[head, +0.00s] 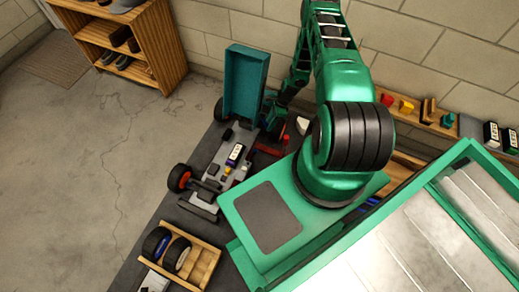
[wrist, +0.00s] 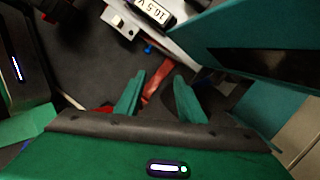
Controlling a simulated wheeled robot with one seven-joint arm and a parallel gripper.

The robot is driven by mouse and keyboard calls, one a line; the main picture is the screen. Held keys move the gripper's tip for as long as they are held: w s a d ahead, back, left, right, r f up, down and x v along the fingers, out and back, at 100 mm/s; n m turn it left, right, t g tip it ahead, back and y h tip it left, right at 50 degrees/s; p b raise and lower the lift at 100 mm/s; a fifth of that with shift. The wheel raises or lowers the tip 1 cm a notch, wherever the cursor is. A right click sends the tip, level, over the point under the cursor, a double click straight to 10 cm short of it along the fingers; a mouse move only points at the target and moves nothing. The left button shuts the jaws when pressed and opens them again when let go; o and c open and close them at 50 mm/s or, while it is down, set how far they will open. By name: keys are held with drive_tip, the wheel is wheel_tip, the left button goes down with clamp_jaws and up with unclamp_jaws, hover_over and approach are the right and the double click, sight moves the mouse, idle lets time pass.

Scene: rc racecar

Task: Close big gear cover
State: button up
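The teal big gear cover (head: 246,82) stands upright, raised open at the far end of the car chassis (head: 222,168) in the head view. In the wrist view, a teal panel with a dark strip, seemingly the cover (wrist: 235,38), fills the upper right. My gripper (wrist: 160,92) shows two green fingers spread apart with nothing held. It is beside the cover's right side and low in the head view, partly hidden there. A red part (wrist: 157,84) shows beyond and between the fingers. I cannot tell whether the gripper touches the cover.
A battery pack (head: 235,155) marked with digits lies on the chassis. A wooden tray (head: 187,258) with wheels sits at the near end of the dark workbench. A wooden shelf (head: 150,42) stands at the back left. Tiled wall is close behind the car; open floor lies left.

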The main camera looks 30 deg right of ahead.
drive_tip(key=s+a+f+m, duration=0.1)
drive_tip(key=a+f, duration=0.3)
drive_tip(key=f, duration=0.5)
drive_tip(key=s+a+f+m, duration=0.1)
drive_tip(key=a+f, duration=0.3)
drive_tip(key=f, duration=0.5)
drive_tip(key=shift+f+m+t+y, duration=0.15)
drive_tip(key=shift+m+t+y, duration=0.15)
drive_tip(key=shift+y, duration=0.1)
drive_tip(key=shift+a, duration=0.1)
clamp_jaws()
